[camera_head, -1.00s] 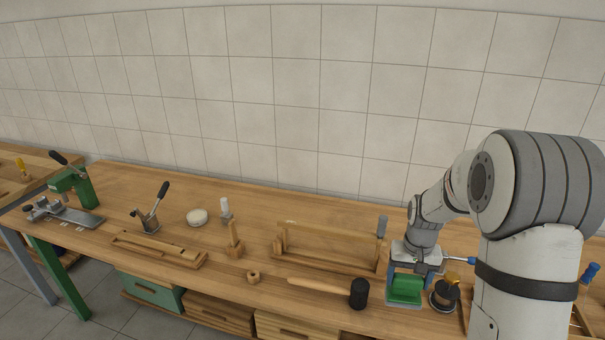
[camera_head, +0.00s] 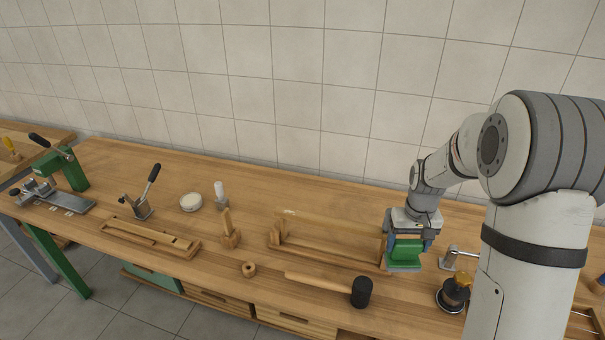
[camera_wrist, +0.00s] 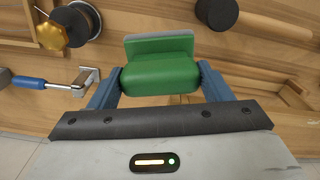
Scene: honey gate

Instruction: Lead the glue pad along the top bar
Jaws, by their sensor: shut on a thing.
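My gripper (camera_head: 408,226) is shut on the green glue pad (camera_head: 404,252), at the right end of the wooden frame. The pad also shows in the wrist view (camera_wrist: 160,70), as a green block with a grey face, held between both fingers. The wooden frame (camera_head: 330,254) lies across the middle of the bench, with a left post (camera_head: 280,228) and a long low rail. Its right end is partly hidden by my gripper and pad. I cannot make out the top bar clearly, nor whether the pad touches wood.
A black-headed mallet (camera_head: 361,292) lies in front of the frame. A black round piece with a gold knob (camera_head: 455,294) and a metal clamp (camera_head: 455,256) stand to the right. A long wooden tray (camera_head: 150,237), a white round dish (camera_head: 191,202) and a wooden ring (camera_head: 249,269) are left.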

